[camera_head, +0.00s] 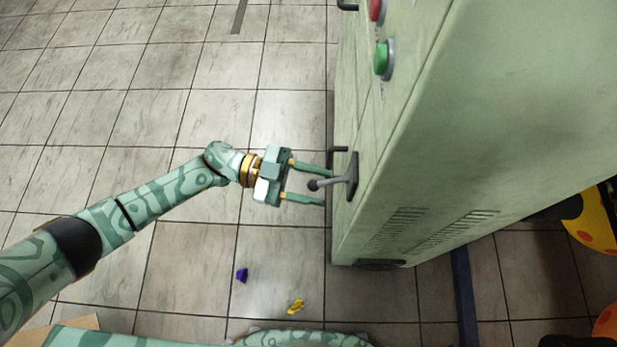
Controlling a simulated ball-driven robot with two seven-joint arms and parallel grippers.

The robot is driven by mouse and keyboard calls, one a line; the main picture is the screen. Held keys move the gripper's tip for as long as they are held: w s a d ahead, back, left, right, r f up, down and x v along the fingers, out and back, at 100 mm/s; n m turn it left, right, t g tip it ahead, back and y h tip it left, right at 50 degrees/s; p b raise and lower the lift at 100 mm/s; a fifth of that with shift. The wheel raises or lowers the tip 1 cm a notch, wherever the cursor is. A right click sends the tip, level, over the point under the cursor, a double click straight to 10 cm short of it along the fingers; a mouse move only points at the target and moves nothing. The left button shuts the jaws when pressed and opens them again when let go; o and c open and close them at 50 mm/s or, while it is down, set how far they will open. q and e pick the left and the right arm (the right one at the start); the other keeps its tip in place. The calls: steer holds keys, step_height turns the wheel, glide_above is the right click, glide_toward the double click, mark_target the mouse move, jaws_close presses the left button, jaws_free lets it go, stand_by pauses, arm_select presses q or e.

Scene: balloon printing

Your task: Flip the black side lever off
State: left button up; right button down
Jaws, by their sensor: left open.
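The black side lever (335,182) sticks out from a dark plate on the side of a pale green cabinet (480,110). It has a rounded knob at its free end, pointing left. My left gripper (326,187) comes in from the left with its jaws open. Its two green fingers lie on either side of the lever, one above and one below in the picture, with the knob between them. I cannot tell whether either finger touches the lever. My right gripper is not in view.
A green button (382,59) and a red button (376,10) sit higher on the same cabinet face. A purple scrap (242,275) and a yellow scrap (296,307) lie on the tiled floor. The floor left of the cabinet is mostly clear. Orange-yellow spotted shapes (590,222) show at the right edge.

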arm_select(q)
steer(key=w+a, duration=0.3)
steer(key=a, duration=1.3)
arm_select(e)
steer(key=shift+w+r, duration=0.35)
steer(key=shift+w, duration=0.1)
arm_select(q)
steer(key=shift+w+f, duration=0.1)
steer(key=shift+f, duration=0.05)
